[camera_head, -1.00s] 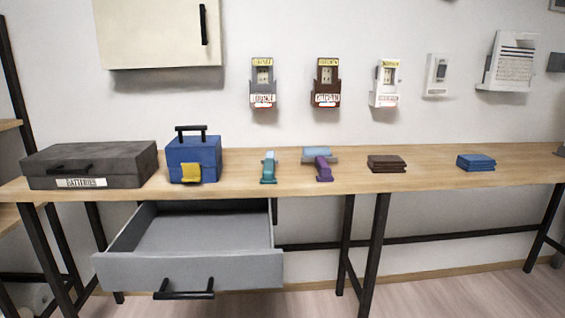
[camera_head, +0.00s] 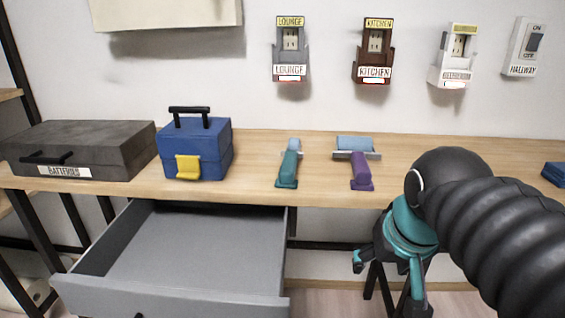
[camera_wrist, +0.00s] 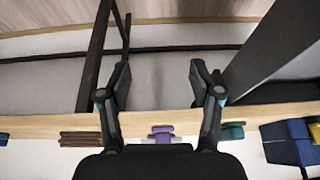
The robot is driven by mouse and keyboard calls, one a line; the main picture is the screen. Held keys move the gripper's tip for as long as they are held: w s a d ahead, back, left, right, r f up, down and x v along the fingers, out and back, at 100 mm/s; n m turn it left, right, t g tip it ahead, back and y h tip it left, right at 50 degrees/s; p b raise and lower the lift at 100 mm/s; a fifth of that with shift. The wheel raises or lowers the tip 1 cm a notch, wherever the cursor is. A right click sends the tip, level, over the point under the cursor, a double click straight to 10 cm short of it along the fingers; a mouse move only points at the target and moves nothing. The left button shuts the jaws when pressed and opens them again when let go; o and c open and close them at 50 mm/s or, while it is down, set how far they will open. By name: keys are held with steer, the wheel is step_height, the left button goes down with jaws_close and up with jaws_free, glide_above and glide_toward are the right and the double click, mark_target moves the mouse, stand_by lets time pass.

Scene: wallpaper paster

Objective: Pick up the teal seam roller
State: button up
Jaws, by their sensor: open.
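The teal seam roller (camera_head: 289,165) lies on the wooden table, its teal handle toward the front edge and a light blue roller head at the back. In the wrist view its teal part (camera_wrist: 232,131) shows right of my gripper (camera_wrist: 160,76), partly behind a finger. In the head view my gripper (camera_head: 388,284) hangs in front of the table, below its top and to the right of the roller. It is open and empty, apart from the roller. A purple-handled roller (camera_head: 361,172) with a wider light blue head lies right of the teal one.
A blue toolbox (camera_head: 212,150) with a yellow latch and a grey batteries case (camera_head: 100,145) stand on the table (camera_head: 253,180) at left. A grey drawer (camera_head: 190,250) juts out below. Table between toolbox and teal roller is clear.

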steer(key=w+a+r+g, duration=0.2)
steer(key=w+a+r, duration=0.4)
steer(key=w+r, duration=0.65)
steer(key=m+g+p, duration=0.1)
steer(key=g+p, duration=0.1)
steer(key=g, duration=0.1)
glide_toward(288, 165)
steer(key=f, duration=0.2)
steer(key=a+f, duration=0.1)
steer(key=f, duration=0.2)
steer(key=shift+s+b, duration=0.1)
steer(key=shift+b, duration=0.25)
steer(key=f, duration=0.3)
steer(key=f+b, duration=0.1)
steer(key=shift+s+d+f, duration=0.15)
steer(key=shift+d, duration=0.2)
steer(key=shift+f, duration=0.6)
steer(key=shift+c, duration=0.2)
jaws_close()
